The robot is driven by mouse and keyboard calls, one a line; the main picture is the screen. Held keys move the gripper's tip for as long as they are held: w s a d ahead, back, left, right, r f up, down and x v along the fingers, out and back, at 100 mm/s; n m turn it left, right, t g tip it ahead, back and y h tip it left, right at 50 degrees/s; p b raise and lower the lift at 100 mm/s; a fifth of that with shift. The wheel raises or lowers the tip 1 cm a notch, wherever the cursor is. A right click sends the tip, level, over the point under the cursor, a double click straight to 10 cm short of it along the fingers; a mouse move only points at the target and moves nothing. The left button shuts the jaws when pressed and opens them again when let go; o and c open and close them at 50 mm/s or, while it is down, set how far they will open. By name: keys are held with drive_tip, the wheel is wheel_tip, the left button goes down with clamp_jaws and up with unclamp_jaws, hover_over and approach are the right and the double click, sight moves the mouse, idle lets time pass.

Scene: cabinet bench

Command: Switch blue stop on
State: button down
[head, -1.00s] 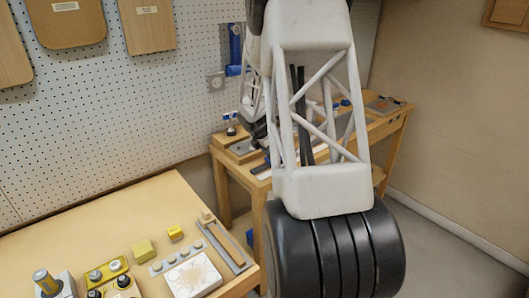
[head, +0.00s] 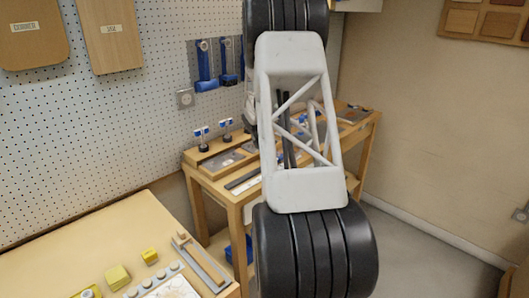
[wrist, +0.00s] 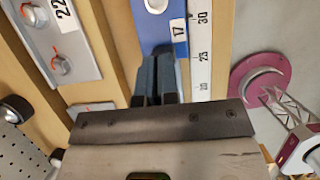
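In the wrist view a blue block (wrist: 157,28) with a pale round part lies at the top centre, beside a white label reading 17. It may be the blue stop, but I cannot tell whether it is on. My gripper (wrist: 160,62) points towards it, its two blue-grey fingers close together with nothing visible between them. The fingertips appear just short of the block or overlapping its near end; contact cannot be told. In the head view my arm hides the gripper and part of the far bench (head: 215,178). Small blue-topped parts (head: 198,135) stand on that bench's left end.
A white ruler (wrist: 201,60) runs right of the fingers. A grey plate (wrist: 40,30) with knobs and a label 22 lies left. Blue tools (head: 206,72) hang on the pegboard (head: 130,120). A near table (head: 90,240) holds yellow blocks (head: 118,276).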

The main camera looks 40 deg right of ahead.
drive_tip(key=shift+s+f, duration=0.5)
drive_tip(key=shift+f, duration=0.4)
drive_tip(key=shift+a, duration=0.55)
drive_tip(key=a, duration=0.2)
drive_tip(key=a+r, duration=0.1)
drive_tip(key=shift+w+a, duration=0.1)
drive_tip(key=shift+w, duration=0.25)
drive_tip(key=v, duration=1)
drive_tip(key=shift+w+d+r, duration=0.15)
drive_tip(key=shift+d+r, duration=0.05)
drive_tip(key=shift+r, duration=0.15)
